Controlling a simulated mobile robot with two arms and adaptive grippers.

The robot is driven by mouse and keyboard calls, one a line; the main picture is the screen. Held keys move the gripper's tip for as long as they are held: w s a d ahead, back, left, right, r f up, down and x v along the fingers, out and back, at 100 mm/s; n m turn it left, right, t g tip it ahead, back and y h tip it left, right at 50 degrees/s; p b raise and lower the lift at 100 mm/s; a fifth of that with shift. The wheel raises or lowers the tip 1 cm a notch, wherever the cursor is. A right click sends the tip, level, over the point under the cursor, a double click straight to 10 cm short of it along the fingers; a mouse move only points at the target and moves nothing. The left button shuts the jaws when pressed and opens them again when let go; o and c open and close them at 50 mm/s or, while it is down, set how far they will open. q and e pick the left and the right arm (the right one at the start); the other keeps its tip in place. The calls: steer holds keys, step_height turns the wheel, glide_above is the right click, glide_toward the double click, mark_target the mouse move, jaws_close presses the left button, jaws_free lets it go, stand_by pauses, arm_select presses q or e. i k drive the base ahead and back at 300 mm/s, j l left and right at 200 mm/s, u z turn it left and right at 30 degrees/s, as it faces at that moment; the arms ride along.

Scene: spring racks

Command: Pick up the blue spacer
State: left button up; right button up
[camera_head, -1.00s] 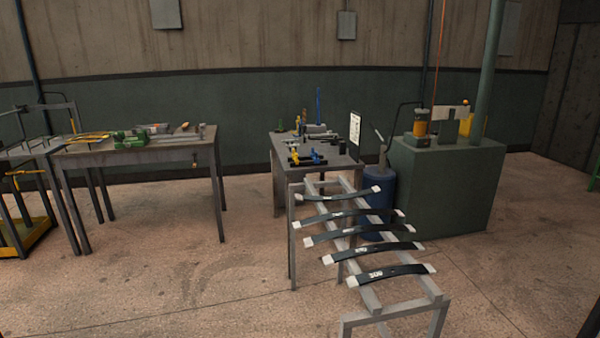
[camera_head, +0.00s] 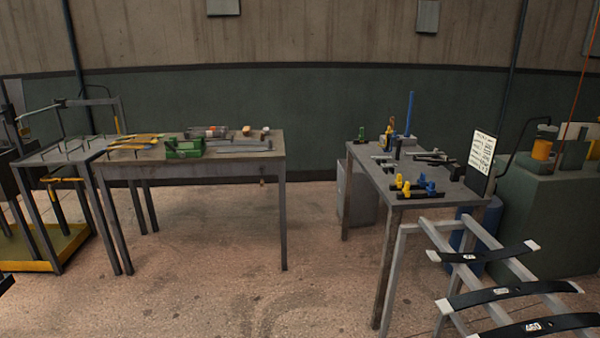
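Small blue pieces (camera_head: 426,185) stand near yellow ones (camera_head: 403,184) on dark bars at the front of the right-hand table (camera_head: 397,203). A tall blue rod (camera_head: 410,113) stands upright on a grey block at the back of the same table. Which blue thing is the spacer I cannot tell at this size. Neither of my grippers is in view.
A rack of dark leaf springs (camera_head: 503,293) stands right of and in front of the table. A workbench (camera_head: 203,167) with a green vise (camera_head: 183,149) stands to the left. A white sign (camera_head: 482,157) stands at the table's right edge. Open floor (camera_head: 220,280) lies in the middle foreground.

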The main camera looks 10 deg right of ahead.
mark_target(421, 181)
steer(key=i+z, duration=0.15)
steer(key=i, duration=0.4)
steer(key=i+j+z, duration=0.15)
steer(key=i, duration=0.4)
steer(key=i+j+z, duration=0.2)
steer(key=i, duration=0.35)
steer(key=l, duration=0.1)
